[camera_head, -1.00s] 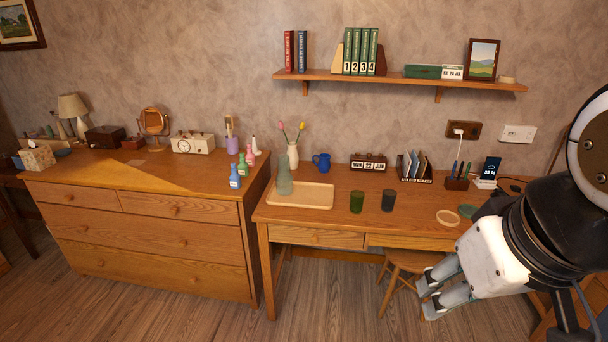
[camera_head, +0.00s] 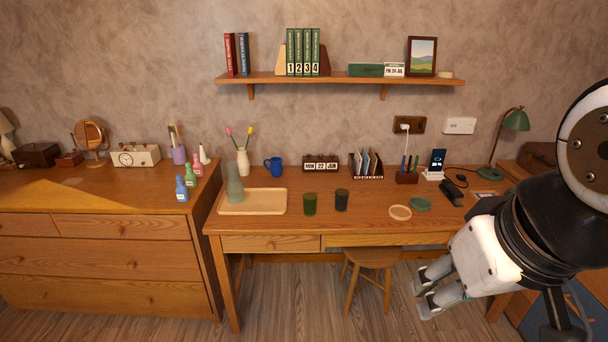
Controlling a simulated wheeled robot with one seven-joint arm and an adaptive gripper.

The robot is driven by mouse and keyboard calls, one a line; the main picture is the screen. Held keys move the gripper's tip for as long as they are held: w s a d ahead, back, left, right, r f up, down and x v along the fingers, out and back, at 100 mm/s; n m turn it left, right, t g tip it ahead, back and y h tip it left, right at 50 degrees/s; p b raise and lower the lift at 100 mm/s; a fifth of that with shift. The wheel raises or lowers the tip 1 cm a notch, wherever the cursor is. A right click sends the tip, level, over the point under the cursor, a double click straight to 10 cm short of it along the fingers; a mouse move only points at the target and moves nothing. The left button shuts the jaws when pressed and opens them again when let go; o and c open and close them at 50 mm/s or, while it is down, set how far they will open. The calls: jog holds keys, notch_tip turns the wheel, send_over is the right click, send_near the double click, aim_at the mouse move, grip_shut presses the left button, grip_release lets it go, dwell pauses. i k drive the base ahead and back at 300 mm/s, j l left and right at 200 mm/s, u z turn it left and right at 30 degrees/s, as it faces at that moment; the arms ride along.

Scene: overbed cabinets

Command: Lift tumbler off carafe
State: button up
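The carafe (camera_head: 235,190) is a pale grey-green glass vessel standing upright at the back left of a light wooden tray (camera_head: 270,208) on the desk. A tumbler over its top cannot be made out clearly at this size. A green cup (camera_head: 310,204) and a dark grey cup (camera_head: 342,200) stand on the desk to the right of the tray. My gripper (camera_head: 422,296) is at the lower right, below and in front of the desk's front edge, far from the carafe. Its fingers point left and look spread apart, with nothing between them.
The desk (camera_head: 360,220) also holds a flower vase (camera_head: 243,162), a blue mug (camera_head: 274,167), and round coasters (camera_head: 400,212). A stool (camera_head: 370,262) stands under the desk. A dresser (camera_head: 110,240) with small bottles stands at left. A shelf (camera_head: 340,79) hangs above.

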aim_at(233, 174)
jog(key=i+j, duration=1)
jog(key=j, duration=0.15)
jog(key=i+j+z, duration=0.1)
jog(key=i+j, duration=0.9)
jog(key=j, duration=0.15)
